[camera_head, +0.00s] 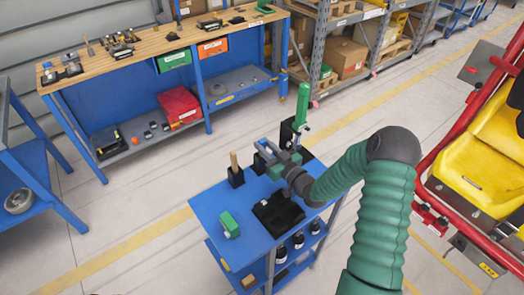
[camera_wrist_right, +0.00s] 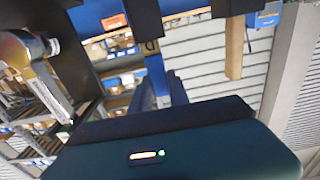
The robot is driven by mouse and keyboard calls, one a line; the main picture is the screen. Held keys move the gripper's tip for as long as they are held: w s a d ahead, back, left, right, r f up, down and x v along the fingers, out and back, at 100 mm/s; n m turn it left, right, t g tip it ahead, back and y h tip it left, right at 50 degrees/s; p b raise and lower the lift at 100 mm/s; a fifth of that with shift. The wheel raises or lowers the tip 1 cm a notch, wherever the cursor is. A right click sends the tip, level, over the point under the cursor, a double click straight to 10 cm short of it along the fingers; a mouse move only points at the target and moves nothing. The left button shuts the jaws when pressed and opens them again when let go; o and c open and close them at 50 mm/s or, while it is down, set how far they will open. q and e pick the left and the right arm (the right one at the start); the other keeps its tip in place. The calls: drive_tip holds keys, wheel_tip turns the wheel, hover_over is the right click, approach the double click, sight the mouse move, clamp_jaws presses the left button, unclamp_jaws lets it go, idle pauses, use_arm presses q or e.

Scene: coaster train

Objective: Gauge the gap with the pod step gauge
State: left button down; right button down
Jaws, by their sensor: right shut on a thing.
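My right gripper (camera_head: 270,158) is above the far part of the blue cart, between a wooden-handled tool and a tall green tool. It is shut on a small dark piece, likely the pod step gauge (camera_wrist_right: 147,20), which shows at the top of the right wrist view. Its shape is mostly hidden by the fingers, and I cannot tell whether it touches its holder (camera_head: 258,166). The coaster train (camera_head: 490,140), with yellow seats and red bars, stands at the right, well away from the gripper. The gap cannot be made out. My left gripper is out of view.
The blue cart (camera_head: 215,205) bears the wooden-handled tool (camera_head: 235,168), the green tool (camera_head: 302,105), a black tray (camera_head: 279,212) and a green block (camera_head: 229,224). Dark bottles (camera_head: 298,240) stand lower down. A workbench (camera_head: 150,45) is behind. Floor lies clear between cart and train.

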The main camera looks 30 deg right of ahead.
wheel_tip(320, 180, up, 10)
idle(0.6)
drive_tip(key=shift+s+f, duration=0.1)
